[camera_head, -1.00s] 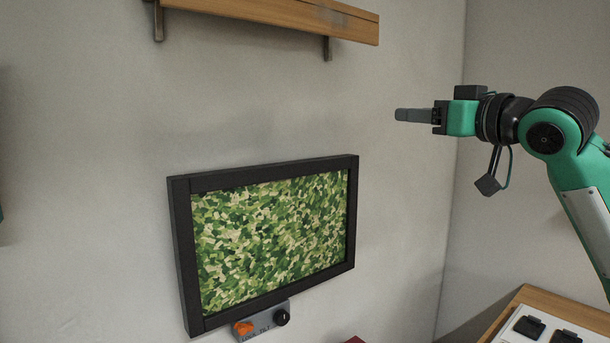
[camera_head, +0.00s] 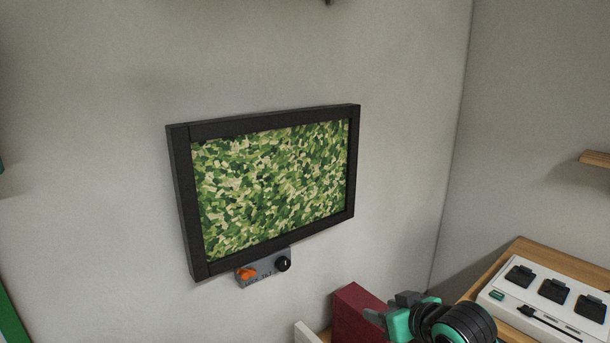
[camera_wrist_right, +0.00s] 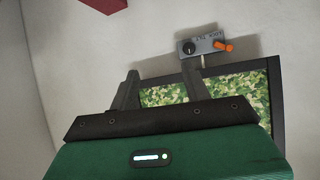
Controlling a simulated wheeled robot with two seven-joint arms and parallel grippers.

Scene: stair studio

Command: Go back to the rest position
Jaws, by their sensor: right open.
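My right gripper (camera_head: 376,315) is low in the head view, in front of a dark red block and below the framed panel, with its arm folded at the bottom edge. In the right wrist view its two dark fingers (camera_wrist_right: 161,75) stand apart with nothing between them. That view is upside down, with the panel and its knob box beyond the fingers. The gripper touches nothing that I can see. My left gripper is not in view.
A black-framed panel with a green camouflage pattern (camera_head: 270,185) hangs on the wall. A grey box with an orange lever and black knob (camera_head: 265,268) sits under it. The dark red block (camera_head: 352,305) and a white switch box (camera_head: 540,300) on a wooden top stand lower right.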

